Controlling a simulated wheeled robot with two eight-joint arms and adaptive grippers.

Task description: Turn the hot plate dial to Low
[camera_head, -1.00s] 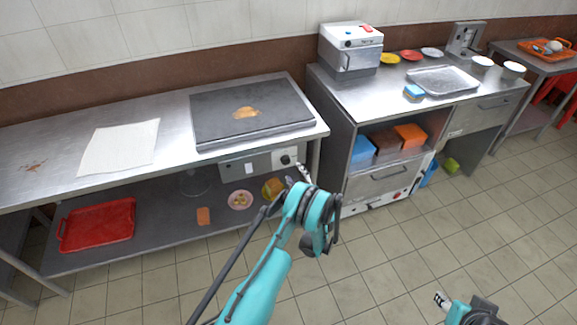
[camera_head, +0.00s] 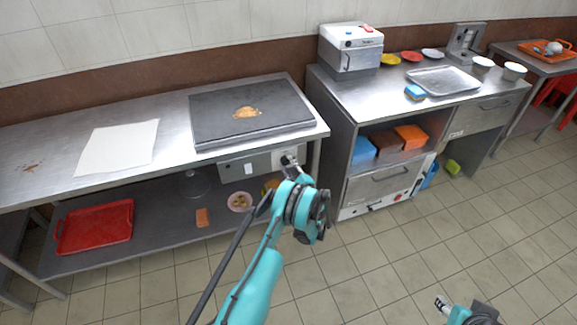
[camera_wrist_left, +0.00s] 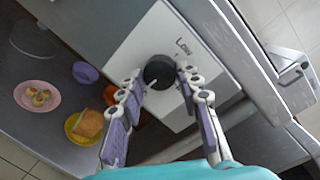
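The hot plate (camera_head: 215,112) is a dark slab on the steel table, with a light control panel (camera_head: 232,168) on its front. In the left wrist view the black round dial (camera_wrist_left: 159,71) sits on this panel. The "Low" label (camera_wrist_left: 183,46) is to its upper right. A light mark on the dial seems to point to the lower left, away from the label. My left gripper (camera_head: 290,161) is at the panel; its fingertips (camera_wrist_left: 160,76) stand open on either side of the dial. I cannot tell whether they touch it. My right gripper (camera_head: 441,303) is low at the right, apart from everything.
The table edge overhangs the panel. On the shelf below are a red tray (camera_head: 95,226), a pink plate (camera_head: 240,201) and a yellow plate with bread (camera_wrist_left: 86,126). A steel cabinet (camera_head: 338,140) stands to the right. The floor in front is clear.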

